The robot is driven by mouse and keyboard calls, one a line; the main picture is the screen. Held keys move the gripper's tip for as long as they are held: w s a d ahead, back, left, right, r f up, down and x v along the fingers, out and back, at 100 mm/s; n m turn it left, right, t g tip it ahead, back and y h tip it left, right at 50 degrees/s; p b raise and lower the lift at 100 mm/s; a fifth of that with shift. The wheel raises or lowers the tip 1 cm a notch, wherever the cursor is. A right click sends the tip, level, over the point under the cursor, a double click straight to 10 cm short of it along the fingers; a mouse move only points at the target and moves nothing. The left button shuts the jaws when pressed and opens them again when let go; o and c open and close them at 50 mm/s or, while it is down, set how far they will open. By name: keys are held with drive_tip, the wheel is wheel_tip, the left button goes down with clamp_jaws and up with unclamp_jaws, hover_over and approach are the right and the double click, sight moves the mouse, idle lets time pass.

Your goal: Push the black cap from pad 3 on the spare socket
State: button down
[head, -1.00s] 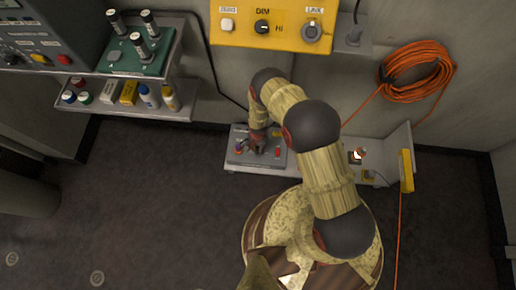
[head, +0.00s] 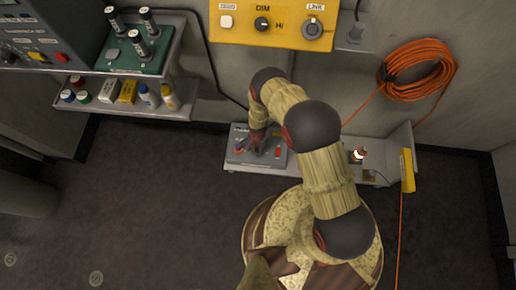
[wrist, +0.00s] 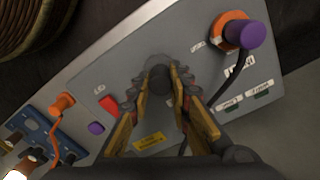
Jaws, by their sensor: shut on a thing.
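My gripper (wrist: 160,92) is shut on a dark round piece, the black cap (wrist: 158,77), which sits between the fingertips in the wrist view. It is over a grey panel (wrist: 190,45); I cannot tell whether the cap is seated on a socket or held above it, as the fingers hide its underside. In the head view my gripper (head: 257,140) is over the same panel (head: 236,160) on the low shelf, and the cap is too small to make out. A purple cap on an orange ring (wrist: 250,34) stands at the panel's upper right. Which part is pad 3 cannot be read.
A red piece (wrist: 108,104) and a purple square (wrist: 96,128) are on the panel left of the gripper. An orange plug with a cord (wrist: 62,104) is by a blue block (wrist: 40,130). A yellow box (head: 270,32) hangs above, with an orange cable coil (head: 415,75) to its right.

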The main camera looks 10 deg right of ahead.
idle(0.4)
drive_tip(key=c, duration=1.6)
unclamp_jaws()
drive_tip(key=shift+o, duration=0.2)
wheel_tip(320, 180, up, 12)
drive_tip(key=shift+f, duration=0.1)
